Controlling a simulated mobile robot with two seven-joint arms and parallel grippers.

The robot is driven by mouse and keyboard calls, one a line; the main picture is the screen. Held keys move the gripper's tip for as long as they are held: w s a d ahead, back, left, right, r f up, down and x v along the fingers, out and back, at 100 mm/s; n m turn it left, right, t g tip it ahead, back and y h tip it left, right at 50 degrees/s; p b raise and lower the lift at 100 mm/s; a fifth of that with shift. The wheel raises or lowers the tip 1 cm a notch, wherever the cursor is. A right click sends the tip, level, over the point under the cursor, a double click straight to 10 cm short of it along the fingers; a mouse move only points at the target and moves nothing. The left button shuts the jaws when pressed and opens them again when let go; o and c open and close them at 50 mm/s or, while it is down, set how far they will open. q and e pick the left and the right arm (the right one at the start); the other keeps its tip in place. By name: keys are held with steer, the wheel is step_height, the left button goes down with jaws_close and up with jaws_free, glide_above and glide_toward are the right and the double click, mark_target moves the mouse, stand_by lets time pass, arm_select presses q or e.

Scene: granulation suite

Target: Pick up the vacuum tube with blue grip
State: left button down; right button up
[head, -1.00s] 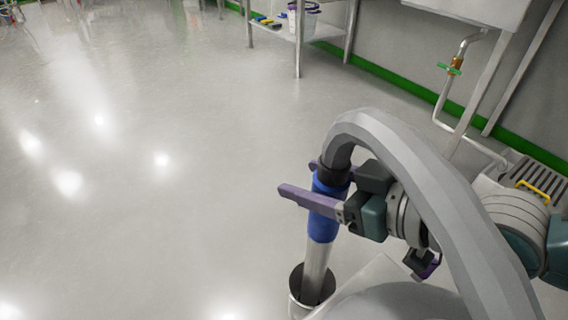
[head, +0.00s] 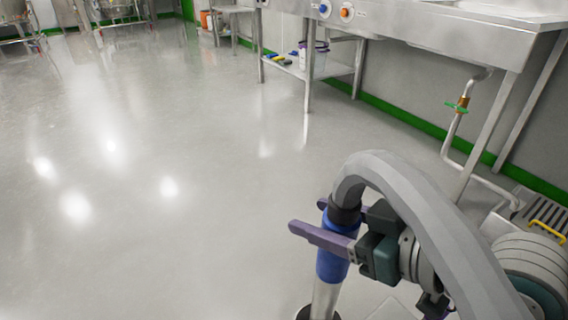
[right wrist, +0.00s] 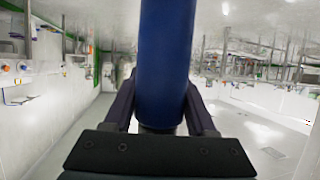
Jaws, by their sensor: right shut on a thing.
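The vacuum tube has a metal wand, a blue grip (head: 332,262) and a thick grey hose (head: 408,178) that arches from its top toward the lower right in the head view. My right gripper (head: 322,222) is shut on the blue grip, with one purple finger on each side. The right wrist view shows the blue grip (right wrist: 164,70) between the two fingers. The wand's lower end stands at a dark round opening (head: 306,314), partly cut off by the bottom edge. My left gripper is not in view.
A steel sink bench (head: 430,32) stands along the back right wall, with a pipe and green-handled valve (head: 457,108) below. A low shelf (head: 318,68) holds small items. A floor drain grate (head: 541,212) is at the right. The floor on the left is clear.

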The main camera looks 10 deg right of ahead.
step_height(320, 180, up, 19)
steer(key=p, duration=0.9)
steer(key=shift+r, duration=0.2)
steer(key=shift+r, duration=0.1)
